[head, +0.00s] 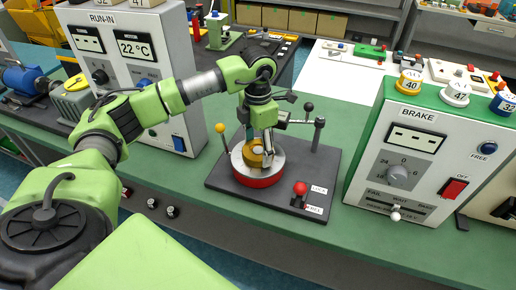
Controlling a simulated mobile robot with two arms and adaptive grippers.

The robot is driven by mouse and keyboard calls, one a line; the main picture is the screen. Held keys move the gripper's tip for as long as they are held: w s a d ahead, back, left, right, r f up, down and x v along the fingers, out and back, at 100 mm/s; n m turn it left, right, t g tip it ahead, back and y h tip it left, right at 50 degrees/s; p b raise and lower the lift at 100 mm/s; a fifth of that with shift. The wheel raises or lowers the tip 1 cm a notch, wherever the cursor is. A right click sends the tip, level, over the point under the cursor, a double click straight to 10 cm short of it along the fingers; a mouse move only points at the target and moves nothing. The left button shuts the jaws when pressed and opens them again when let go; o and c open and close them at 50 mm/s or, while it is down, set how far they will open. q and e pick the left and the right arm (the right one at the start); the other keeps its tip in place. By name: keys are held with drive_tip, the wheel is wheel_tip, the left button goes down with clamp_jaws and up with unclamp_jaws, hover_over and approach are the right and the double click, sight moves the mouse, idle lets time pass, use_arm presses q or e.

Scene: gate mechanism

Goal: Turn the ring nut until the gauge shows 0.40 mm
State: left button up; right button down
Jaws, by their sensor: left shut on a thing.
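The brass-coloured ring nut (252,157) sits in the middle of a round silver disc with a red rim (258,183), on a dark base plate. My left gripper (265,143) comes down from above and is shut on the ring nut, hiding part of it. A small device beside the gripper is partly hidden, and I cannot make out a gauge reading. My right gripper is not in view.
The dark plate (225,178) also carries a red-knobbed lever (300,189), a yellow-knobbed lever (221,128) and a dark post (318,134). The RUN-IN box (123,19) stands left, the BRAKE box (420,148) right. Green bench top (330,225) is clear in front.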

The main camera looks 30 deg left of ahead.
sight(258, 149)
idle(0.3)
use_arm(q)
drive_tip(key=o, duration=1.1)
drive_tip(key=shift+r, duration=0.1)
wheel_tip(258, 149, up, 12)
idle(0.3)
